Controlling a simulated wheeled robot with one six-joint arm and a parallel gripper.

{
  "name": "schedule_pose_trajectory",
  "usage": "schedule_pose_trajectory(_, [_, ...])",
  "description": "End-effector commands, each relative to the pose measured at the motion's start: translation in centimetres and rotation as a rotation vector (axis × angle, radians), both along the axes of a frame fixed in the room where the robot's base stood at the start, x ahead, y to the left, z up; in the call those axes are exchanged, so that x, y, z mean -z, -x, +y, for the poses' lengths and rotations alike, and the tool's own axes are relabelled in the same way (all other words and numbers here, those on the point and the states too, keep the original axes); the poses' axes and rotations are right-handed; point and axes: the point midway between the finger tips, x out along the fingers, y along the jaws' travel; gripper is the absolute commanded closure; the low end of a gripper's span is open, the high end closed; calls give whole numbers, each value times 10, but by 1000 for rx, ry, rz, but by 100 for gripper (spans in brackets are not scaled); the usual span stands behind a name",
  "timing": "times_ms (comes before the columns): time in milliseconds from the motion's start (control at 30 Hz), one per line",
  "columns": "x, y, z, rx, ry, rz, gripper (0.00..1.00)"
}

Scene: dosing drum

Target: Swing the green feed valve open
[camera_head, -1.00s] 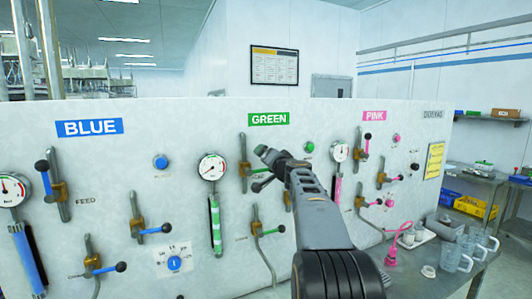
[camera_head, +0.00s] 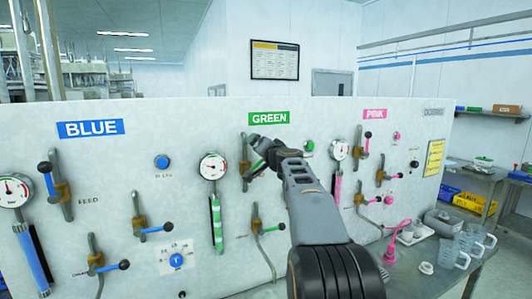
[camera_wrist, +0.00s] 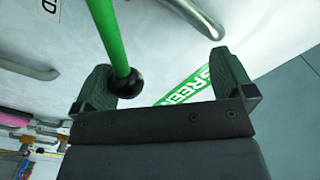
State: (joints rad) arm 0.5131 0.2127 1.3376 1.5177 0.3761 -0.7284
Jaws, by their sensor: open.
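The green feed valve (camera_head: 246,169) is on the white panel below the GREEN sign, with a brass-coloured body on a vertical grey pipe. Its green lever (camera_head: 258,166) points right and slightly up toward my gripper (camera_head: 260,148). In the wrist view, the green lever (camera_wrist: 113,38) ends in a black ball knob (camera_wrist: 126,83), which lies between the open fingers of my gripper (camera_wrist: 163,70). The knob is close to the left finger; I cannot tell whether they touch. The right finger is clear of it.
A round gauge (camera_head: 213,167) and a green tube (camera_head: 217,222) are left of the valve. A lower green-handled valve (camera_head: 257,227) is beneath it. Pink valves are to the right. A bench with clear jugs (camera_head: 455,251) stands at the right.

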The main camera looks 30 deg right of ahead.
Motion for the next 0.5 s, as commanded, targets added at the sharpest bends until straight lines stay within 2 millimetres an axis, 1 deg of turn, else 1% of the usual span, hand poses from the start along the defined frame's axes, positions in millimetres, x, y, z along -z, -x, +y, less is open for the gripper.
schedule_pose_trajectory(233, [-10, -2, 14, -5, 0, -1, 0])
schedule_pose_trajectory(500, [-13, -3, 20, -3, 0, 0, 0])
